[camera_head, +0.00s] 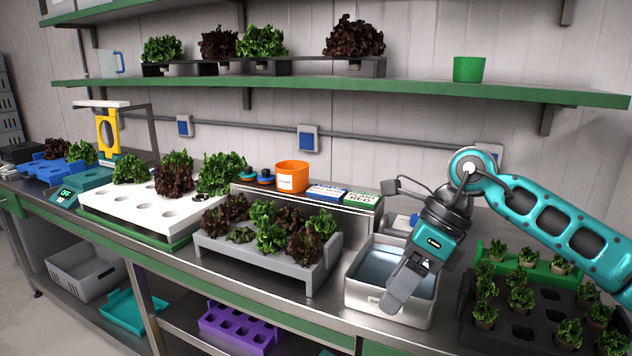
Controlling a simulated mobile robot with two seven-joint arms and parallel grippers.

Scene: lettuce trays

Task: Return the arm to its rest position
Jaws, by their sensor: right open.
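My right arm comes in from the right, teal and black. Its gripper (398,290) points down over the metal basin (360,300) on the counter. The gripper is open, with no plant seen in it; its fingers overlap in this view. The basin holds what looks like water and has a small label on its front. My left gripper is not in view.
A grey tray of red and green lettuce (265,265) stands left of the basin, a dark seedling tray (470,325) right. A white tray (130,218) is further left. An orange pot (292,177) stands behind. A green shelf (420,90) runs above.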

